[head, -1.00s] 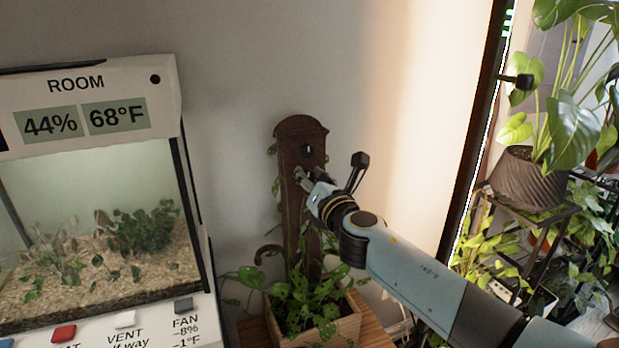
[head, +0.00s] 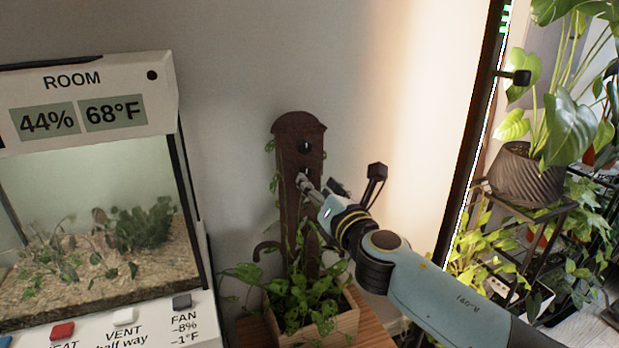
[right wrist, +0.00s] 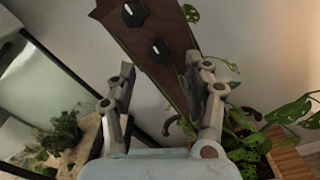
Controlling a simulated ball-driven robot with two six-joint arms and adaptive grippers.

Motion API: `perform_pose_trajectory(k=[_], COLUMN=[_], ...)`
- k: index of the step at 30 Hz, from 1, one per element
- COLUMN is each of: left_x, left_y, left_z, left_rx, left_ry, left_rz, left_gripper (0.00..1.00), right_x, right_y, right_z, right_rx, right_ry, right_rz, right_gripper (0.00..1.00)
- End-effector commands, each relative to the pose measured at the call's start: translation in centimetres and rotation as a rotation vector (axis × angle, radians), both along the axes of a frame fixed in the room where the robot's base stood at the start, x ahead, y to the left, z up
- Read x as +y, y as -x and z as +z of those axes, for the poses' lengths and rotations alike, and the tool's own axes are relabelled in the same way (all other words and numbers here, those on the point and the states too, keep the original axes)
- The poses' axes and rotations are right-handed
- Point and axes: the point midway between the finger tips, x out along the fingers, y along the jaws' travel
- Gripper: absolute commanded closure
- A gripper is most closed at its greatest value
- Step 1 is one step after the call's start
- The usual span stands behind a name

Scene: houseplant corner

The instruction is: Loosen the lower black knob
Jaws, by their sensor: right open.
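A dark brown upright board (head: 299,126) stands in a wooden planter, with an upper black knob (head: 305,146) on its face. In the right wrist view the upper black knob (right wrist: 133,12) and the lower black knob (right wrist: 160,50) both show, each with a white mark. My right gripper (head: 304,182) is at the board's face, below the upper knob. In the right wrist view my right gripper (right wrist: 162,66) is open, and the lower knob appears just beyond the gap between its fingertips. I cannot tell that they touch it. My left gripper is not in view.
The planter (head: 343,327) holds leafy vines that climb around the board. A terrarium (head: 100,215) with a labelled control panel stands at left. A dark pot (head: 528,180) with a large plant is on a rack at right. The wall behind is bare.

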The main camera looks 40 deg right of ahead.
Motion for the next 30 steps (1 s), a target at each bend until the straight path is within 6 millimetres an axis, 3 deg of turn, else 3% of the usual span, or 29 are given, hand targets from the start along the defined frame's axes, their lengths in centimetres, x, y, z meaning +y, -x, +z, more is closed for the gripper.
perform_pose_trajectory(k=[4,10,30], left_x=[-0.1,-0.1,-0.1], left_y=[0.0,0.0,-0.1], left_z=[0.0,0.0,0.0], left_rx=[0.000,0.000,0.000], left_ry=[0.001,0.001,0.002], left_rz=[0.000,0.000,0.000], left_gripper=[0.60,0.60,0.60], right_x=[0.8,1.4,1.3], right_y=[3.3,5.7,6.2], right_z=[-0.1,-0.1,0.1], right_rx=[0.003,0.001,-0.003], right_ry=[-0.001,-0.001,-0.016], right_rz=[0.001,0.000,-0.008], right_gripper=[0.49,0.49,0.49])
